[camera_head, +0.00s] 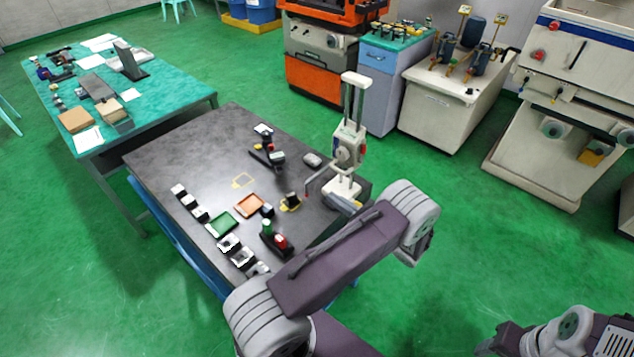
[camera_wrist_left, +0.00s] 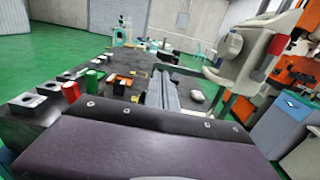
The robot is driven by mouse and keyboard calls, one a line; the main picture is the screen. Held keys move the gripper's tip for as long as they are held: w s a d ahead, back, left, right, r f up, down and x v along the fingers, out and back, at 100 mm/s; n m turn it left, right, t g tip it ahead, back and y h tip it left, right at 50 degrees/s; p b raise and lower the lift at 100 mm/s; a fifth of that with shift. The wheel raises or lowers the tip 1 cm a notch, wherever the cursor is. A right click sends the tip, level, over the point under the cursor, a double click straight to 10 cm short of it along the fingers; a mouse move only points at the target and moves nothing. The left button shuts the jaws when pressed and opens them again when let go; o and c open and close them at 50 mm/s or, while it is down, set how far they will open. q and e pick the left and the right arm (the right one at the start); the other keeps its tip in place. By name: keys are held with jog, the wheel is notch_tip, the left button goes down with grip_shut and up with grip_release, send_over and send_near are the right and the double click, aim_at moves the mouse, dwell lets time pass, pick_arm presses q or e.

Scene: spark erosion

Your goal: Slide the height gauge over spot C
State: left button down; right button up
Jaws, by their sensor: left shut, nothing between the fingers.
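The height gauge (camera_head: 347,150) stands upright near the right edge of the dark table, a white body on twin columns. Its thin arm reaches left to a red tip. In the left wrist view its white body (camera_wrist_left: 250,48) fills the upper right. My left gripper (camera_head: 345,203) is beside the gauge's base, partly hidden by my arm; contact is unclear. In the left wrist view its grey fingers (camera_wrist_left: 168,92) are shut and empty. A yellow outlined spot (camera_head: 242,181) is bare; another yellow spot (camera_head: 290,208) bears a dark block. Their letters are unreadable. My right gripper (camera_head: 497,343) is at the lower right.
A green tray (camera_head: 221,224), an orange tray (camera_head: 249,205) and a holder with green and red pieces (camera_head: 275,242) lie left of the gauge. A dark stand (camera_head: 267,157) and a grey rounded object (camera_head: 312,159) lie behind.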

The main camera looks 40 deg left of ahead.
aim_at(309, 182)
pick_arm(q)
jog(key=a+p, duration=0.1)
jog(key=a, duration=0.1)
jog(key=a+p, duration=0.1)
jog(key=a, duration=0.4)
jog(key=shift+w+a+p, duration=0.15)
jog(key=shift+w+p, duration=0.1)
jog(key=shift+p, duration=0.15)
pick_arm(e)
notch_tip(309, 182, up, 4)
jog(key=shift+f, duration=0.25)
pick_arm(q)
jog(key=a+b, duration=0.2)
jog(key=a, duration=0.5)
jog(key=shift+w+a+r, duration=0.15)
jog(key=shift+w+a, duration=0.15)
jog(key=shift+a, duration=0.1)
pick_arm(e)
jog(key=shift+d+f, duration=0.15)
jog(key=shift+f, duration=0.5)
jog(key=shift+d+f, duration=0.15)
jog(key=shift+f, duration=0.45)
jog(key=shift+s, duration=0.1)
